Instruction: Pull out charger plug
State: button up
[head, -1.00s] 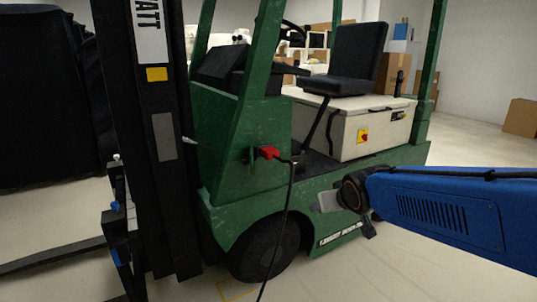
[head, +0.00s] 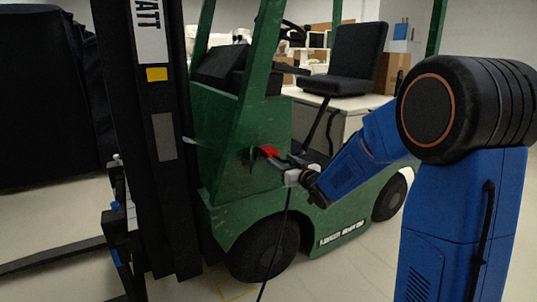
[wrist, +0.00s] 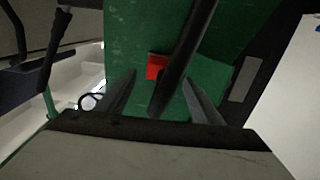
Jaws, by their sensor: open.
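The red charger plug (head: 268,151) sits against the green side of the forklift (head: 235,160), and its black cable (head: 287,235) hangs down to the floor. My gripper (head: 278,158) is open at the plug, with its fingers reaching in from the right. In the wrist view the red plug (wrist: 156,66) shows between and beyond the two fingertips of my gripper (wrist: 160,85). The black cable (wrist: 180,60) runs between the fingers and hides part of the plug. I cannot tell whether a finger touches the plug.
The black mast (head: 160,200) of the forklift stands to the left of the plug. The seat (head: 345,60) and a pale box are behind. A fork (head: 50,262) sticks out at the lower left. A dark covered cart (head: 40,110) stands at the far left.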

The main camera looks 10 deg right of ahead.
aim_at(277, 158)
jog(key=shift+w+a, duration=0.1)
dwell(0.3)
jog(key=shift+x, duration=4.45)
jog(key=shift+f, duration=0.1)
jog(key=c, duration=1.4)
jog(key=shift+v, duration=3)
